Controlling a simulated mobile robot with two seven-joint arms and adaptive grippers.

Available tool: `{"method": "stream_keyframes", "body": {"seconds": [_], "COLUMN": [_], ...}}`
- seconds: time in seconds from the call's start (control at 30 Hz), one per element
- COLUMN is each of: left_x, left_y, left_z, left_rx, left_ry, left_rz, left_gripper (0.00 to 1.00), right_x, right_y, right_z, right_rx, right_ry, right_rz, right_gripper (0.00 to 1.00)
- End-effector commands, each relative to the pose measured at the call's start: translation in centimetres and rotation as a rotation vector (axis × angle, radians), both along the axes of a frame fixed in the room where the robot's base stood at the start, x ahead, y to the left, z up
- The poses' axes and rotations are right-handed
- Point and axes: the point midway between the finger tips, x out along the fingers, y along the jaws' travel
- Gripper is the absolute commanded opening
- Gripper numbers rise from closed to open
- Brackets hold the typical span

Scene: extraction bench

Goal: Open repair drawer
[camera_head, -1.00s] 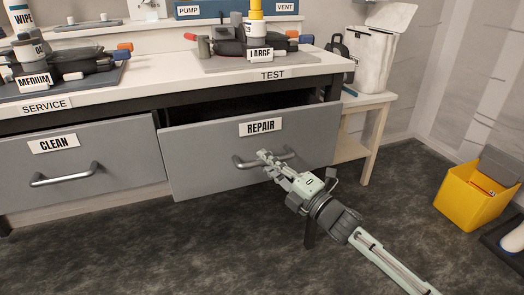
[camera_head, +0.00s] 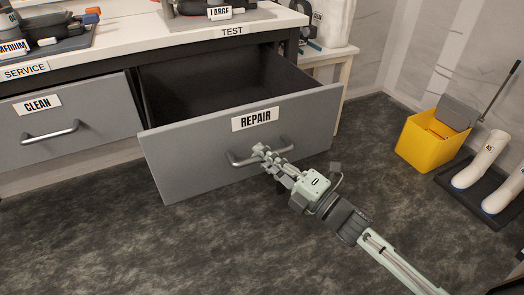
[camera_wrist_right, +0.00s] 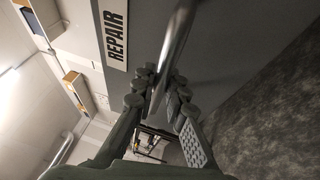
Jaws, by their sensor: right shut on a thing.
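The repair drawer (camera_head: 190,168) is a grey drawer with a REPAIR label (camera_head: 255,119) on its front. It stands well out from the bench, and its dark inside (camera_head: 215,85) shows and looks empty. My right gripper (camera_head: 262,152) is shut on its metal bar handle (camera_head: 236,160). In the right wrist view the handle (camera_wrist_right: 178,35) runs between the fingers of the gripper (camera_wrist_right: 165,85), with the REPAIR label (camera_wrist_right: 115,35) beside it. My left gripper is not in view.
The clean drawer (camera_head: 80,122) to the left is shut. The bench top (camera_head: 130,38) carries tools on mats. A white side table (camera_head: 340,58), a yellow bucket (camera_head: 425,145) and white boots (camera_head: 482,160) on a dark tray stand to the right. The floor in front is clear.

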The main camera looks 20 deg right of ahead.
Motion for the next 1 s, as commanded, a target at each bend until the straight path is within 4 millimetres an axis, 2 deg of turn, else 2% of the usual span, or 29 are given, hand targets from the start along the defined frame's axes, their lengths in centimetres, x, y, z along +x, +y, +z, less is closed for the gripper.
{"method": "stream_keyframes", "body": {"seconds": [0.33, 0.37, 0.5, 0.83, 1.0], "left_x": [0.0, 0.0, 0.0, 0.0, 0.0], "left_y": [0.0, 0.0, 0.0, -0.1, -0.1], "left_z": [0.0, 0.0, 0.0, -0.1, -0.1], "left_rx": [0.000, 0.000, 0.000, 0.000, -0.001], "left_ry": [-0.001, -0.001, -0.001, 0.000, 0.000], "left_rz": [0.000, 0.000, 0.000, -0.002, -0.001], "left_gripper": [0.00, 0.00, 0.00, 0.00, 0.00], "right_x": [0.0, 0.0, 0.0, -0.2, -2.0], "right_y": [-0.1, -0.1, 0.0, -0.1, -0.9], "right_z": [0.0, 0.0, 0.0, 0.0, -0.5], "right_rx": [0.000, 0.000, 0.000, 0.000, 0.001], "right_ry": [0.000, 0.000, 0.000, 0.000, 0.004], "right_rz": [-0.001, -0.001, -0.001, -0.001, -0.002], "right_gripper": [0.00, 0.16, 0.33, 0.34, 0.34]}}
